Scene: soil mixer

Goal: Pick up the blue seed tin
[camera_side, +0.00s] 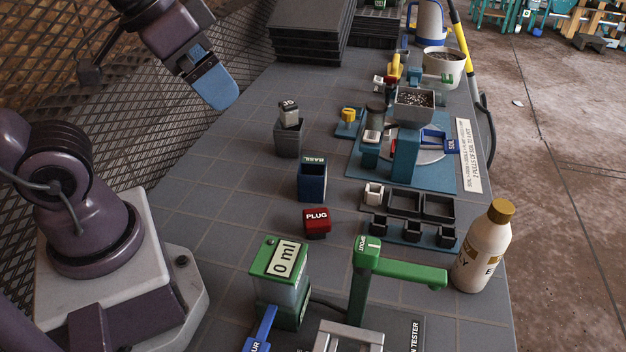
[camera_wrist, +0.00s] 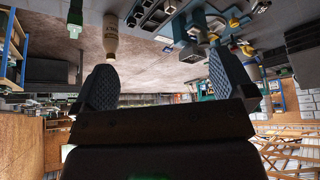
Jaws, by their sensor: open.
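The blue seed tin (camera_side: 312,184) stands upright on the grey tiled table in the side view, near the middle. It is a dark blue open box with a green label on its rim that seems to read BASIL. My gripper (camera_side: 222,102) is raised above the table's left side, up and to the left of the tin and well apart from it. In the wrist view my gripper (camera_wrist: 166,84) shows two dark pads spread wide with nothing between them. I cannot make out the tin in the wrist view.
A red PLUG block (camera_side: 317,222) sits just in front of the tin. A grey bin (camera_side: 288,140) with a small block stands behind it. The soil mixer (camera_side: 404,155) is to the right, and a green-topped 0 ml dispenser (camera_side: 283,275) is in front. The table left of the tin is clear.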

